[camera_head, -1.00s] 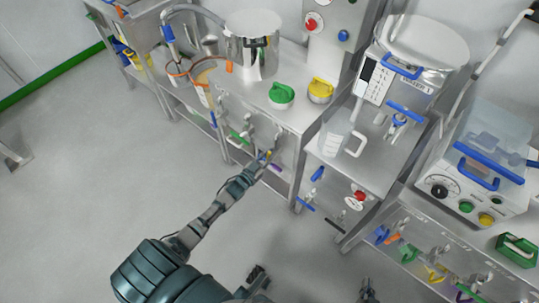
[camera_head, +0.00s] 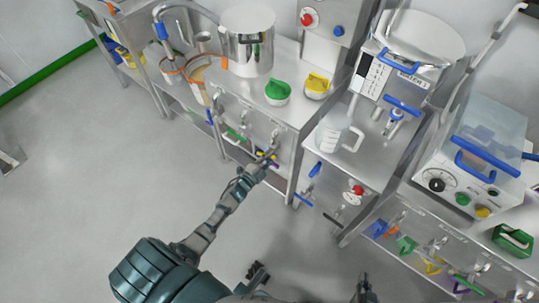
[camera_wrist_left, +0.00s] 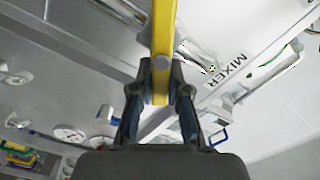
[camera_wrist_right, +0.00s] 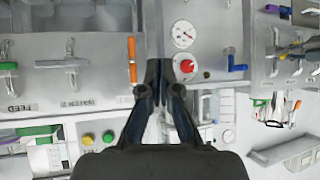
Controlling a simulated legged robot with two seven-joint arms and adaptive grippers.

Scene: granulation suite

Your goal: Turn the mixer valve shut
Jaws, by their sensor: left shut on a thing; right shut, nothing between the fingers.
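The yellow valve handle (camera_wrist_left: 162,45) shows close up in the left wrist view, as a long bar running up and out of the frame. The word MIXER (camera_wrist_left: 225,70) is printed on the panel beside it. My left gripper (camera_wrist_left: 160,85) is shut on the lower end of this handle. In the head view my left gripper (camera_head: 264,160) is at the front panel under the steel bench, and it hides most of the handle. My right gripper (camera_wrist_right: 160,68) is shut and empty in the right wrist view, apart from the panels ahead.
The bench (camera_head: 235,92) carries a steel pot (camera_head: 247,45), a green knob (camera_head: 278,91) and a yellow knob (camera_head: 317,86). Other valve handles hang on the panel near my left gripper. A lower bench with a clear jug (camera_head: 333,132) stands to the right.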

